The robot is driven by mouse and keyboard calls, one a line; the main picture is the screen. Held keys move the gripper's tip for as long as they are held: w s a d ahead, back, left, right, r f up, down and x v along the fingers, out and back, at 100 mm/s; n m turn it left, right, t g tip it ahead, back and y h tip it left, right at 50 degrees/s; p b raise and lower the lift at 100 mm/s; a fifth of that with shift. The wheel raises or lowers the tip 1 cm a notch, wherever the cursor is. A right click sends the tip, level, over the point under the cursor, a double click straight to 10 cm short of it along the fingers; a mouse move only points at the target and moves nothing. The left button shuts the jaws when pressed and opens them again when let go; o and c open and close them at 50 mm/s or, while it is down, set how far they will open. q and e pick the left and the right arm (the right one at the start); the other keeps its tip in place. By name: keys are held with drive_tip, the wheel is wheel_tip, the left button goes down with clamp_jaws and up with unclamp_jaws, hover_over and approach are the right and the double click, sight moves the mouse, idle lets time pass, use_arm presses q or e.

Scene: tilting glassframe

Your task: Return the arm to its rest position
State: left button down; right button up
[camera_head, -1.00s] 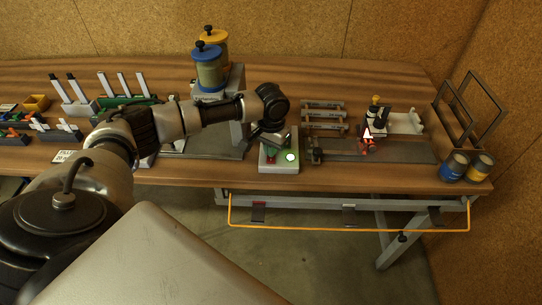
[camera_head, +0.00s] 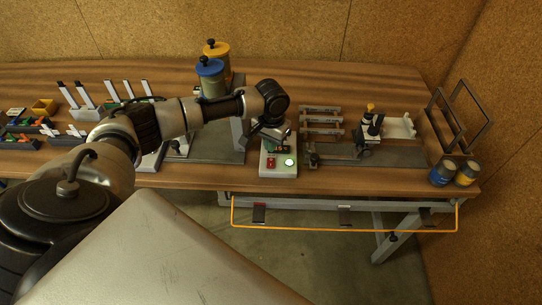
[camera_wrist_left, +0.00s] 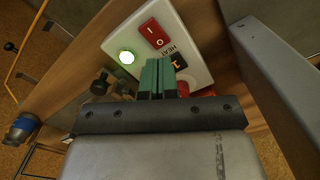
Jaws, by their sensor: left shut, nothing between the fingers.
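My left arm (camera_head: 165,118) reaches in from the left over the wooden table. My left gripper (camera_head: 275,146) is at the switch box (camera_head: 281,170), above its back part. The box is pale with a red switch and a lit round green-white button. In the left wrist view the green fingers of my left gripper (camera_wrist_left: 157,66) are together, with nothing between them. They cover part of the box (camera_wrist_left: 195,52) and of a red round part. The box shows the label HEAT, a red I/O switch (camera_wrist_left: 154,33) and the lit button (camera_wrist_left: 127,57). My right gripper is not in view.
Two lidded canisters (camera_head: 211,79) stand behind the arm. A rack with bars (camera_head: 322,120) and a clamp fixture (camera_head: 372,125) stand right of the box. Two cans (camera_head: 442,173) and dark frames (camera_head: 465,118) are at the right end. An orange rail (camera_head: 345,230) runs along the front.

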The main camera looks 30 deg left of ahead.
use_arm(q)
drive_tip(key=shift+r+p, duration=0.8)
drive_tip(key=shift+r, duration=0.15)
drive_tip(key=shift+f, duration=0.1)
